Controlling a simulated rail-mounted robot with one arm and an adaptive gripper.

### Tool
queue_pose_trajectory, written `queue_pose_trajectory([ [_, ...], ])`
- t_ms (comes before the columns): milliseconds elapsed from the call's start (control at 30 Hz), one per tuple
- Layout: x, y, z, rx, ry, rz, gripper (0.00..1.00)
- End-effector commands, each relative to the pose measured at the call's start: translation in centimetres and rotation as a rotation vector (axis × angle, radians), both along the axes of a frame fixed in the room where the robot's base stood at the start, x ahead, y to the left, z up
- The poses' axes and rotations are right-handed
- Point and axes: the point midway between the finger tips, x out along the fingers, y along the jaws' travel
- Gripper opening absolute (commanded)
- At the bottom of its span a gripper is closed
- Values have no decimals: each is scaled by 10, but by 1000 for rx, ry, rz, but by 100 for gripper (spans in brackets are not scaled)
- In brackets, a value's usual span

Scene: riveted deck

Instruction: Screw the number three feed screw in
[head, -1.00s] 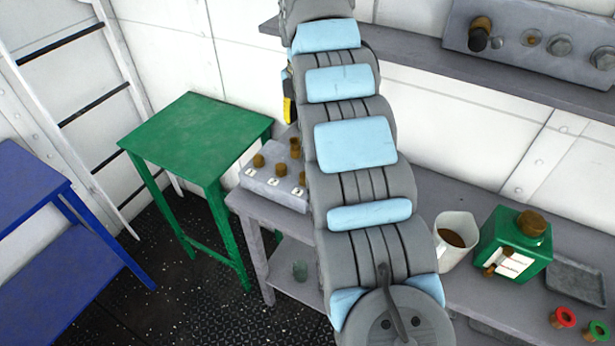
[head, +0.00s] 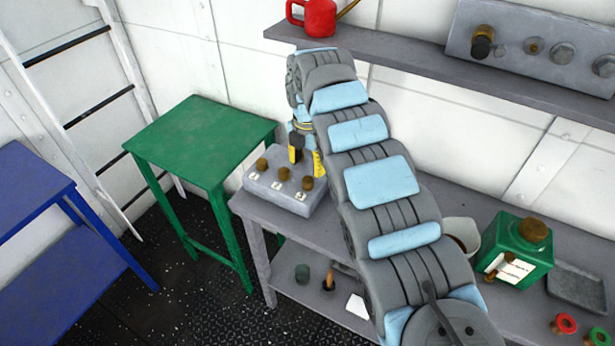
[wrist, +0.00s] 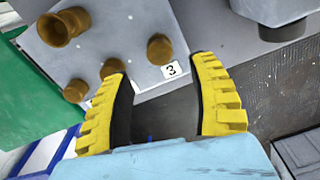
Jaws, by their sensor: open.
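A grey block (head: 268,190) with brass feed screws and labels stands on the left end of the grey bench. The number three feed screw (head: 307,183) is the rightmost of the front row; in the wrist view it is a round brass head (wrist: 159,47) beside the "3" label (wrist: 171,69). How far in it sits cannot be told. My gripper (head: 307,164) is above and behind the block's right part, with yellow-and-black fingers. In the wrist view my gripper (wrist: 160,67) is open and empty, its fingertips spread to either side just below the screw, not around it.
Two more screw heads (wrist: 110,68) (wrist: 75,90) and a taller flanged brass piece (wrist: 65,25) stand on the block. A mug (head: 462,232) and green box (head: 515,248) are farther right on the bench. A shelf (head: 400,66) runs above; a green table (head: 200,140) stands left.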

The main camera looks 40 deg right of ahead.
Motion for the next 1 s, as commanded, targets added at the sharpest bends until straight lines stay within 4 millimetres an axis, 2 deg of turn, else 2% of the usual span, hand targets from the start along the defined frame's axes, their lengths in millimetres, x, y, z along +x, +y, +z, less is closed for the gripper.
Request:
queue_pose_trajectory([
  [200,-1,0,-34,2,0,-1,60],
  [400,-1,0,-55,2,1,-1,60],
  [800,0,0,-61,-1,-2,-1,60],
  [867,0,0,-61,-1,-2,-1,46],
  [1000,0,0,-61,-1,-2,-1,6],
])
